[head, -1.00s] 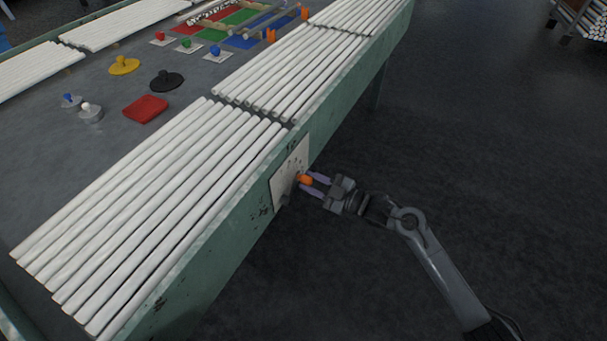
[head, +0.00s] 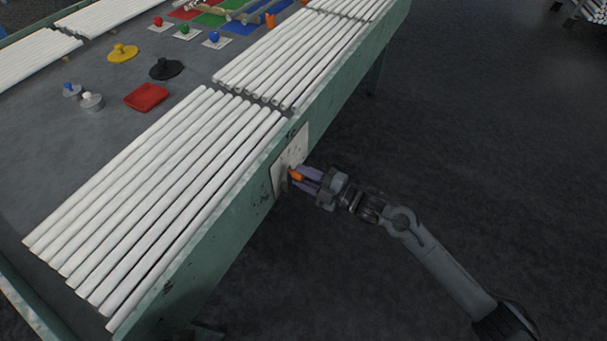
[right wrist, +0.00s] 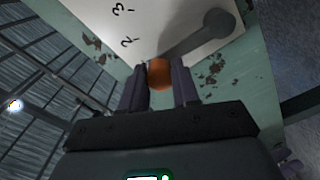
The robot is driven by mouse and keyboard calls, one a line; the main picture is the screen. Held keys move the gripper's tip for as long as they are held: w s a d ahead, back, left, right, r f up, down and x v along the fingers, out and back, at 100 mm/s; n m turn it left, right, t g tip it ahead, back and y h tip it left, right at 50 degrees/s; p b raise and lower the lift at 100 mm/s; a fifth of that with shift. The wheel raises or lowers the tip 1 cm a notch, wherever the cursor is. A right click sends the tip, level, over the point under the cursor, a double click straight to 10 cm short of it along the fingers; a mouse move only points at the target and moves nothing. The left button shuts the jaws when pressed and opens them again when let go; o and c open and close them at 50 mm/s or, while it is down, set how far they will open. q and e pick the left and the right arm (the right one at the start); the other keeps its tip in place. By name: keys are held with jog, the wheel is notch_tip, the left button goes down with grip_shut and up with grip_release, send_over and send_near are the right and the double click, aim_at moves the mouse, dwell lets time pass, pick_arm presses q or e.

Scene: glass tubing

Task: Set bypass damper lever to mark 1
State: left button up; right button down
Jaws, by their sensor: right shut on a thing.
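The damper lever is a grey arm (right wrist: 190,42) on a white plate (head: 291,157) fixed to the green side of the bench. Its orange knob (right wrist: 160,73) sits between the fingers of my right gripper (head: 298,180), which is shut on it. In the right wrist view, the lever runs from its round pivot at upper right down left to the knob. Printed numbers 3 and 2 show on the plate (right wrist: 165,18), with the 2 just left of the lever. I see no number 1 there. My left gripper is not in view.
White tubes (head: 170,190) lie in rows on the bench top above the plate. The dark floor (head: 450,150) right of the bench is clear around my right arm.

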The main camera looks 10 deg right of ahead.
dwell(0.3)
jog(key=c, duration=0.8)
grip_release()
jog(key=p+v, duration=0.3)
jog(key=v, duration=0.7)
jog(key=shift+s+d, duration=0.25)
jog(key=shift+s, duration=0.05)
